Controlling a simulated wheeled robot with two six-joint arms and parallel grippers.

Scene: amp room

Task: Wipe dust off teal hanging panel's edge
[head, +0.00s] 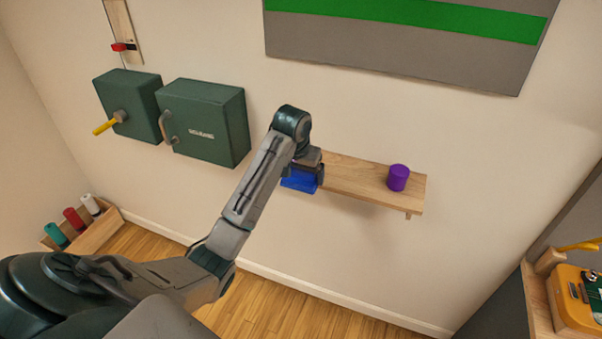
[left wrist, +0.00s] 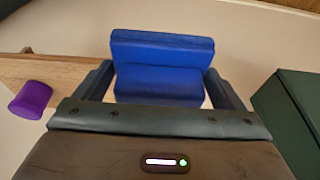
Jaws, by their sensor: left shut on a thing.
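My left gripper (head: 303,172) is shut on a blue block-like thing (head: 299,182), at the left end of a wooden wall shelf. In the left wrist view the blue thing (left wrist: 160,68) sits between the two fingers (left wrist: 158,88) and has a raised back part. I cannot tell from these frames whether it touches the shelf. I cannot make out a teal hanging panel. A grey panel with a green stripe (head: 405,44) hangs high on the wall, cut by the top edge. No dust can be made out. My right gripper is not in view.
The wooden shelf (head: 350,175) holds a purple cylinder (head: 398,178). Two dark green wall boxes (head: 205,120) (head: 130,100) hang to the left, one with a yellow-ended lever. A wooden tray of spools (head: 96,230) is at lower left. A yellow device (head: 575,298) is at lower right.

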